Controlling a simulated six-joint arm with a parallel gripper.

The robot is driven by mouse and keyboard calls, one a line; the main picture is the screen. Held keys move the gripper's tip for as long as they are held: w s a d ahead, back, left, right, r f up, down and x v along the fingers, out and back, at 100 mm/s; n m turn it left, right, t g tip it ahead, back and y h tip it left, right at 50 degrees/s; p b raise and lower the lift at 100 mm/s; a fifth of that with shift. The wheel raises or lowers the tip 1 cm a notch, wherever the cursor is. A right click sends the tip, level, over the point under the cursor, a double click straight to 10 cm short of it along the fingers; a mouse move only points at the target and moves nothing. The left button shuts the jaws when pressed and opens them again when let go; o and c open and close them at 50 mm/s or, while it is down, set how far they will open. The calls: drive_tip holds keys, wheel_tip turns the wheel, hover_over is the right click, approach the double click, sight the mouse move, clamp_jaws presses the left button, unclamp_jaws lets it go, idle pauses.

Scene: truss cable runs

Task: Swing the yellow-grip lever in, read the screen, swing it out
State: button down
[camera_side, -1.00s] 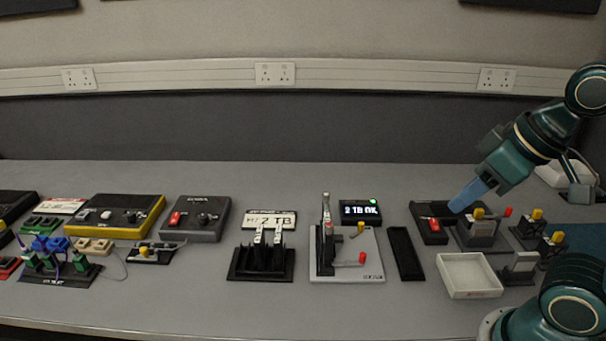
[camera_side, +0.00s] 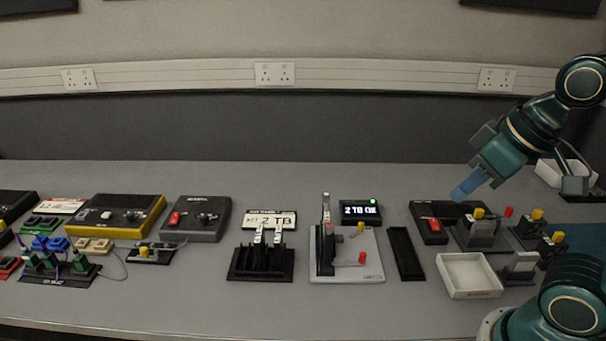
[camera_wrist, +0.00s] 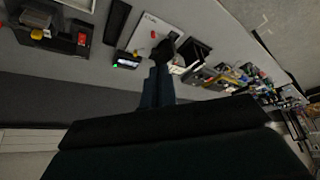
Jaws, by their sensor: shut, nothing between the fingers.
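The yellow-grip lever (camera_side: 361,227) is on a pale plate (camera_side: 371,274), right of a black upright holder with a tall light piece in it. A red-grip lever (camera_side: 362,258) is nearer the front. The small black screen (camera_side: 360,212) stands just behind the plate. It shows white text that looks like "2 TB OK" and a lit green lamp; the screen also shows in the wrist view (camera_wrist: 127,61). My gripper (camera_side: 460,194) is shut and empty, above the bench well right of the levers. Its blue fingers are together and touch nothing.
Below my gripper are a black unit with a red switch (camera_side: 434,224) and a grey block with a yellow knob. A white open tray (camera_side: 468,290) and black strip (camera_side: 406,255) lie nearby. A black two-slot holder (camera_side: 246,268) is left of the plate. Bare bench lies in front.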

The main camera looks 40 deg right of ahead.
drive_tip(key=w+d+f+m+g, duration=0.1)
drive_tip(key=w+d+g, duration=0.15)
drive_tip(key=w, duration=0.75)
drive_tip(key=w+d+m+g, duration=0.2)
drive_tip(key=w+d, duration=0.2)
drive_tip(key=w, duration=0.6)
drive_tip(key=w+d+f+g, duration=0.1)
drive_tip(key=w+d+f, duration=0.2)
drive_tip(key=f, duration=0.3)
drive_tip(key=w+d+f+m+g+y, duration=0.1)
drive_tip(key=w+d+f, duration=0.2)
drive_tip(key=f, duration=0.3)
drive_tip(key=w+d+f+m+g, duration=0.1)
drive_tip(key=w+d+f, duration=0.2)
drive_tip(key=w+f, duration=0.2)
drive_tip(key=shift+w+d+f, duration=0.15)
drive_tip(key=shift+d+f, duration=0.2)
drive_tip(key=shift+f, duration=0.3)
drive_tip(key=shift+x, duration=4.95)
